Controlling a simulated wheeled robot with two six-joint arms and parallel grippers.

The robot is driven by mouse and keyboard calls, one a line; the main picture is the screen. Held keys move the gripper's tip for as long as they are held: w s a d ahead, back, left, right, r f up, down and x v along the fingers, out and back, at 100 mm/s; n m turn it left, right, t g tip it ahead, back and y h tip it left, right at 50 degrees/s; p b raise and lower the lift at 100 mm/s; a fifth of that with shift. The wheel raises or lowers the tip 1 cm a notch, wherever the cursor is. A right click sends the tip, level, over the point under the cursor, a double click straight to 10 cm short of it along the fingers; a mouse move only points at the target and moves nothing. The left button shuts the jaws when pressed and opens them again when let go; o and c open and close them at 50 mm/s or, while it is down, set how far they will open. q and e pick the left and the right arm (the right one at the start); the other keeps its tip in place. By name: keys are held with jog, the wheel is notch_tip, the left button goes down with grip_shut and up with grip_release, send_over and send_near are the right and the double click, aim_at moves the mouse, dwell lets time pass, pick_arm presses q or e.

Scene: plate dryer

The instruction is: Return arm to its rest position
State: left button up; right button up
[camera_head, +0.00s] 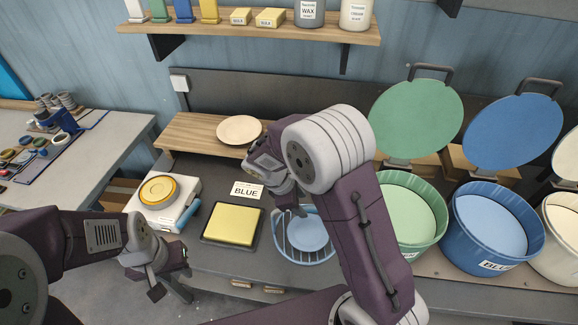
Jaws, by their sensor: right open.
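My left gripper (171,290) hangs at the lower left, in front of the bench, with its fingers apart and nothing between them. My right gripper (291,203) points down just above a round wire rack (281,244). Its fingers are open and partly hidden by my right arm. A light blue plate (308,233) is in the rack, below and right of the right gripper. The gripper looks apart from the plate. My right arm hides part of the rack's right side.
A yellow pad (232,225), a BLUE card (247,191) and a white device (165,200) are left of the rack. A cream plate (239,129) lies on a wooden riser (190,133). Green (421,237) and blue (491,252) buckets with raised lids stand right.

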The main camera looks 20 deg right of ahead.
jog(key=shift+d, duration=0.25)
jog(key=shift+w+d+r+m+b, duration=0.15)
jog(key=shift+d+r+m, duration=0.15)
jog(key=shift+d+r, duration=0.25)
jog(key=shift+w+d+r+m+b, duration=0.15)
jog(key=shift+d+r+m, duration=0.15)
jog(key=shift+d+r, duration=0.2)
jog(key=s+a+f+m+y, duration=0.1)
jog(key=s+m+y, duration=0.4)
jog(key=s+m, duration=0.8)
jog(key=shift+s+a+f+m+b, duration=0.25)
jog(key=shift+f+m+b, duration=0.15)
jog(key=shift+f+m, duration=0.1)
jog(key=shift+w, duration=0.2)
